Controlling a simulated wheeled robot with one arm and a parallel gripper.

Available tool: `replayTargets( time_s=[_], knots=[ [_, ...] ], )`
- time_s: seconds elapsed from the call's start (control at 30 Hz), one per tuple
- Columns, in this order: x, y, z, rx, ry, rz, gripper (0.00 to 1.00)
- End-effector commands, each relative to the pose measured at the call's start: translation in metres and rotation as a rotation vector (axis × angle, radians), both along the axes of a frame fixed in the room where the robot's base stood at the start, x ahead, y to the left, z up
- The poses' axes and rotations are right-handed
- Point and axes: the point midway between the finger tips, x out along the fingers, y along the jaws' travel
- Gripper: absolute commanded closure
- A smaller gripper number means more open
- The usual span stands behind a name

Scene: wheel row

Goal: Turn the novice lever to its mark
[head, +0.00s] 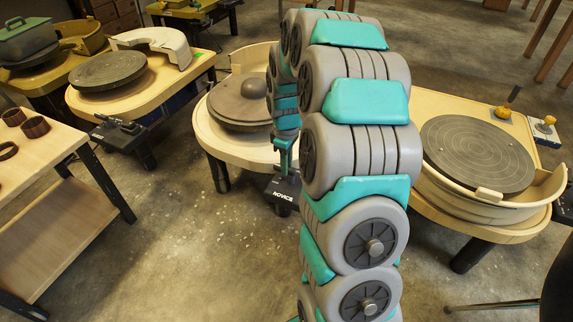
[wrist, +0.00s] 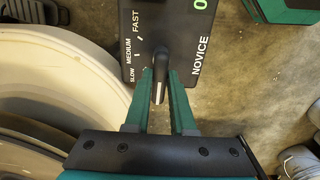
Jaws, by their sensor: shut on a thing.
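The novice control box (wrist: 180,20) is a black panel with white print: SLOW, MEDIUM and FAST along its left side, NOVICE on its right and a green 0. Small white ticks stand beside the speed words. The novice lever (wrist: 159,88) is dark with a pale line near its end and points toward the bottom of the wrist view. My gripper (wrist: 160,74) has its two green fingers on either side of the lever, shut on it. In the head view the box (head: 284,191) hangs at the front of the middle wheel table, under my gripper (head: 283,172).
The middle wheel (head: 240,104) carries a grey lump. Other wheel tables stand left (head: 108,70) and right (head: 478,153). A wooden shelf (head: 35,160) with small brown pots is at the far left. My arm hides part of the middle table.

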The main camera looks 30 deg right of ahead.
Motion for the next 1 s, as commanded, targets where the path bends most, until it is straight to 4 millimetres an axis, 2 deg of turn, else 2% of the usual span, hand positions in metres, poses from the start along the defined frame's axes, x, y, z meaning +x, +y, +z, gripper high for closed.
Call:
replayTargets(
  time_s=[0.03, 0.1, 0.13, 0.67, 1.0],
  knots=[
    [0.0004, -0.0003, 0.0002, -0.001, -0.001, 0.000, 0.91],
    [0.0003, -0.0004, 0.0002, -0.001, -0.001, 0.000, 0.99],
    [0.0004, -0.0004, 0.0002, -0.002, -0.001, 0.000, 1.00],
    [0.0009, -0.0012, 0.0000, -0.002, -0.003, -0.023, 1.00],
    [0.0027, -0.0039, -0.0011, 0.000, -0.003, -0.217, 1.00]
  ],
)
